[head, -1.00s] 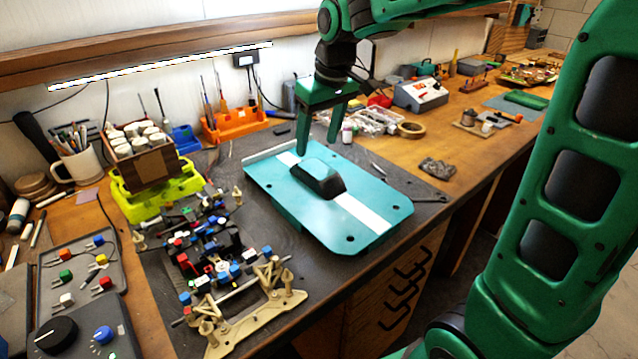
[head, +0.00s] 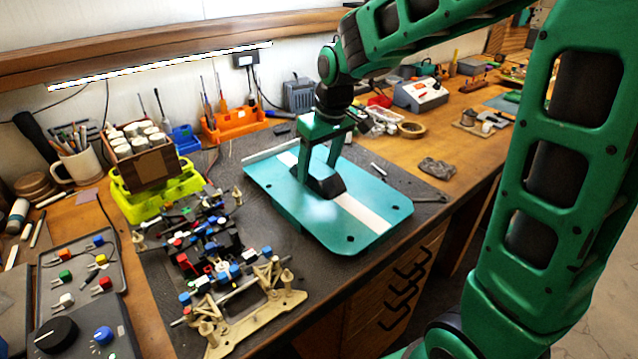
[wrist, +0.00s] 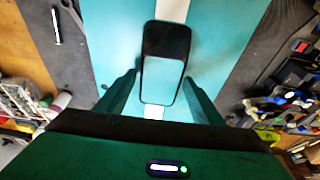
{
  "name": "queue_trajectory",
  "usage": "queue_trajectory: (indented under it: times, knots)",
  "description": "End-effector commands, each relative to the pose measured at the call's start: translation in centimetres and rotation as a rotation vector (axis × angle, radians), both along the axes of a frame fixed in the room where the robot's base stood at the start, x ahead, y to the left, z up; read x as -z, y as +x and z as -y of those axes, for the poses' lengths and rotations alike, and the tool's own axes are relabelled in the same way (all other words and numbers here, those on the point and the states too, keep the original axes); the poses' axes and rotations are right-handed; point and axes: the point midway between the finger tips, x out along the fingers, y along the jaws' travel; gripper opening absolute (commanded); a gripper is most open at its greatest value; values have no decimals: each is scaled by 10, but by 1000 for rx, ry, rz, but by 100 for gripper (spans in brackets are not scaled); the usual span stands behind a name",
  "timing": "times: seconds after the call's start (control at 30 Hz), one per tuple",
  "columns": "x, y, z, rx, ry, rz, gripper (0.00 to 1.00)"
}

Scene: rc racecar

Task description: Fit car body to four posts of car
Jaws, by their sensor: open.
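The car body (head: 365,222) is a flat teal shell with a white stripe and holes near its corners. It lies on the dark mat, right of the car chassis. Its raised black cabin (head: 327,187) also shows in the wrist view (wrist: 166,45). The chassis (head: 222,262) has tan end pieces with upright posts (head: 287,277) and coloured parts between them. My gripper (head: 318,172) points down over the cabin. Its fingers are open, one on each side of the cabin in the wrist view (wrist: 160,84). I cannot tell whether they touch it.
A yellow-green bin (head: 150,185) with a box of jars stands behind the chassis. A control box (head: 75,325) is at the front left. An orange tool rack (head: 235,122) is at the back. A tape roll (head: 411,129) and a grey lump (head: 437,167) lie to the right.

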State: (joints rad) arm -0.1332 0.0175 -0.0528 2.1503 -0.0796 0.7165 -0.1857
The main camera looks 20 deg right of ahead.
Motion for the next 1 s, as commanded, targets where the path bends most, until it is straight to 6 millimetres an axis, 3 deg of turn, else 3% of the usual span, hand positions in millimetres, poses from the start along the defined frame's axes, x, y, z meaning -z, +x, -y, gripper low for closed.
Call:
queue_trajectory:
  times: [0.03,0.17,1.0]
  knots:
    - [0,0,0,0,0,0,59]
    - [0,0,0,0,0,0,29]
    - [-10,0,0,0,0,0,29]
